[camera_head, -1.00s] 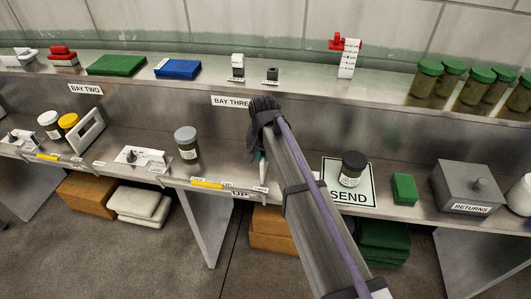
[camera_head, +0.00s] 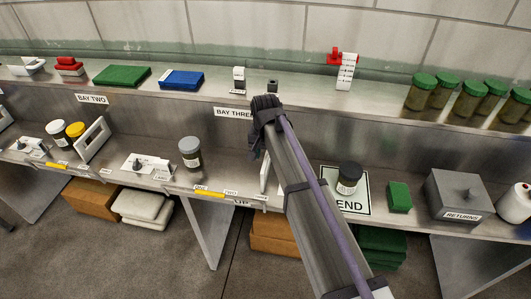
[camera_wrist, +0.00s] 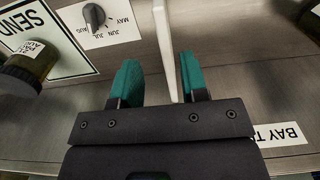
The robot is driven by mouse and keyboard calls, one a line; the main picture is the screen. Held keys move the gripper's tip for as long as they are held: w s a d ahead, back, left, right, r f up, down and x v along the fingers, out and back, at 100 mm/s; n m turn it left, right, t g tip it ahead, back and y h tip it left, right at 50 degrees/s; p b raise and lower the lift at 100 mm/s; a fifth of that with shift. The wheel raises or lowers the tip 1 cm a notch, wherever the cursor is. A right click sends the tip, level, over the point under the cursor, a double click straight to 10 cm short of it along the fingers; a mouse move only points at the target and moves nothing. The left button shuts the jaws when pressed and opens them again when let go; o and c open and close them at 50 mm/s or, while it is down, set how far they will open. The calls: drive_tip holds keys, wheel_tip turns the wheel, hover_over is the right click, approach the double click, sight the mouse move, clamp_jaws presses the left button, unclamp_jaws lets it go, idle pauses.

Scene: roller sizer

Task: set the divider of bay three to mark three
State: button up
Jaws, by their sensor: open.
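The divider of bay three shows as a thin white upright (camera_head: 265,172) just left of my arm in the head view, partly hidden by it. In the wrist view a white divider edge (camera_wrist: 163,40) runs down between my two teal fingers. My gripper (camera_wrist: 157,80) is open, with one finger on each side of that edge and visible gaps. Contact cannot be made out. The bay three label (camera_head: 233,113) is on the back panel. Small mark tags (camera_head: 231,193) line the front shelf edge; the one by the divider is too small to read.
A dial with month names (camera_wrist: 95,17) sits close to the left finger in the wrist view. A dark-lidded jar (camera_head: 348,178) stands on the SEND mat (camera_head: 358,206). A grey jar (camera_head: 190,153) stands left of the divider, with clear shelf between.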

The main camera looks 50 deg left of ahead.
wheel_tip(320, 180, up, 5)
drive_tip(key=p, duration=0.3)
drive_tip(key=shift+r, duration=0.15)
drive_tip(key=w+d, duration=0.4)
drive_tip(key=d, duration=1.3)
drive_tip(key=w+d, duration=0.3)
drive_tip(key=d, duration=1.4)
drive_tip(key=s+d+m, duration=0.1)
drive_tip(key=d+m, duration=0.6)
drive_tip(key=d, duration=2.4)
drive_tip(key=shift+s, duration=0.25)
